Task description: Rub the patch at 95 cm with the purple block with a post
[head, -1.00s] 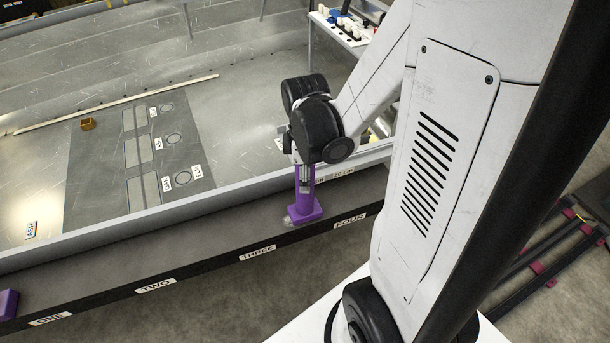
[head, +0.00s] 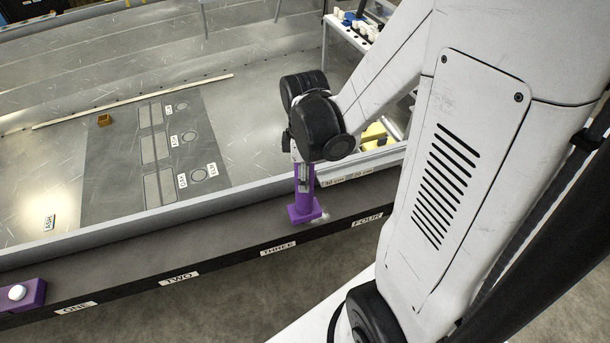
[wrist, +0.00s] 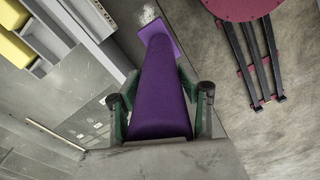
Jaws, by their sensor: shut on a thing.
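My gripper (head: 304,170) points down and is shut on the post of the purple block (head: 306,213). The block's square foot is at the top of the dark ledge, between the THREE and FOUR labels; whether it touches the surface is hard to tell. A whitish speckled patch (head: 321,216) shows just right of the foot. In the wrist view the purple post (wrist: 160,95) runs between the two fingers (wrist: 160,112), and the patch (wrist: 148,15) shows beyond the foot. The 30 cm label (head: 329,182) is on the rim near the block; I see no readable 95 cm label.
A second purple block with a white knob (head: 18,293) sits on the ledge's left end, by ONE. The ledge (head: 200,256) between them is clear.

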